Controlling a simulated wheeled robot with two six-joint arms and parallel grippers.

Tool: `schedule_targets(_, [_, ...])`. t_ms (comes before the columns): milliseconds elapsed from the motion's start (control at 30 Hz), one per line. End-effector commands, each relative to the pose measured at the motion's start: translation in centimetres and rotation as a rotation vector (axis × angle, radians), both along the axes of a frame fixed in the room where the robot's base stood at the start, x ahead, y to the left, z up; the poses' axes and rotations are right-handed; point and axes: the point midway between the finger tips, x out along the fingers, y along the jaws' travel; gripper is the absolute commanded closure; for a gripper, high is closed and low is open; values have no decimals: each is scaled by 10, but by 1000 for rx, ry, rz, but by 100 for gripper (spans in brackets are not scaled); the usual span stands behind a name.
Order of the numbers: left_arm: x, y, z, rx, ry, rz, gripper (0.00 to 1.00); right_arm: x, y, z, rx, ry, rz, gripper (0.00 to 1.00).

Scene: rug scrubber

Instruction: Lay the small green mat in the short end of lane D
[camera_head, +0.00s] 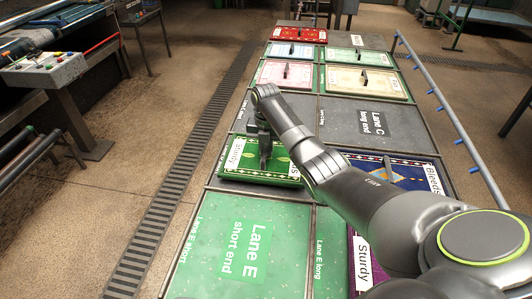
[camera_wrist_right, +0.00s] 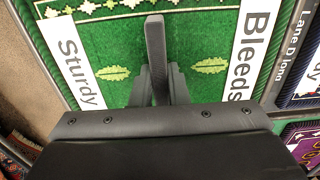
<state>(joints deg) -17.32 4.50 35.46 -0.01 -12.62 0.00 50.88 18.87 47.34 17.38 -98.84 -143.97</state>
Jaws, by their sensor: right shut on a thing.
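The small green mat (camera_head: 282,170), with a patterned border and white strips reading "Sturdy" and "Bleeds", is at the short cell between lanes C and E. It also shows in the right wrist view (camera_wrist_right: 120,45), beside a "Lane D long" label. My right gripper (camera_head: 265,148) points down over the mat's middle and is shut on its dark upright handle (camera_wrist_right: 155,55). The mat looks level and roughly squared to the cell. I cannot tell if it rests fully on the bed or sits slightly above it. My left gripper is not in view.
A dark blue mat (camera_head: 410,182) lies to the right, partly behind my arm. A purple mat (camera_head: 364,262) is nearer. The green lane E short end (camera_head: 205,235) is bare, as is lane C long end (camera_head: 338,120). Several other mats lie farther back. A blue rail (camera_head: 443,105) runs along the right.

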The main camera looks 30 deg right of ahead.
Motion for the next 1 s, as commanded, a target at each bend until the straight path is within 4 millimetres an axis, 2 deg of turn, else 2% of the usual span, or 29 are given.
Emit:
schedule_targets(133, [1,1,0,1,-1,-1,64,0,0,-17,0,0,0,100])
schedule_targets(500, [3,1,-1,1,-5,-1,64,0,0,-22,-1,-1,0,100])
schedule_targets(533, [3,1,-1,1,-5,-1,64,0,0,-23,-1,-1,0,85])
schedule_targets(700, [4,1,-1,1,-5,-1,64,0,0,-22,-1,-1,0,64])
schedule_targets(1000, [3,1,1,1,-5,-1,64,0,0,-19,-1,-1,0,64])
